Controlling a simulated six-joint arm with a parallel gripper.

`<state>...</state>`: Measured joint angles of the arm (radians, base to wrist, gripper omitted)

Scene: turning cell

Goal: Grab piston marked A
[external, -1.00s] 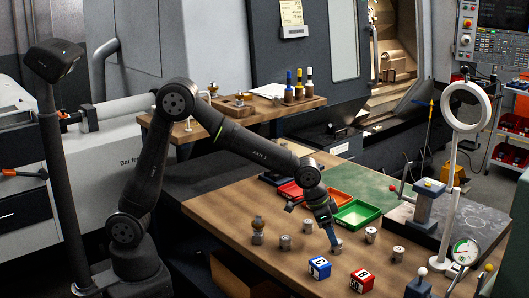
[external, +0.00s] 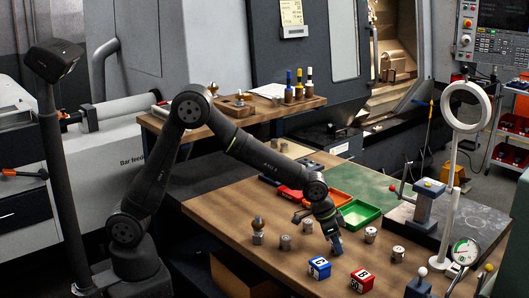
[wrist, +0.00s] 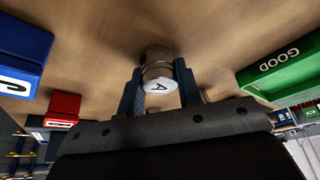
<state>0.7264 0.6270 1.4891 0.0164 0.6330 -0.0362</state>
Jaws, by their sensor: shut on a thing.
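In the wrist view, a metal piston marked A (wrist: 158,73) sits between the two fingers of my gripper (wrist: 159,88), which touch it on both sides. Its white end with the letter A faces the camera. In the external view my gripper (external: 337,244) is low over the wooden table, behind the blue box. The held piston is hard to make out there, and I cannot tell whether it is clear of the table.
Other pistons stand nearby: one to the left (external: 285,242), two to the right (external: 371,234) (external: 398,254). A blue box (external: 320,268) and red box (external: 362,280) stand in front. A green tray (external: 375,212), marked GOOD in the wrist view (wrist: 290,68), lies behind.

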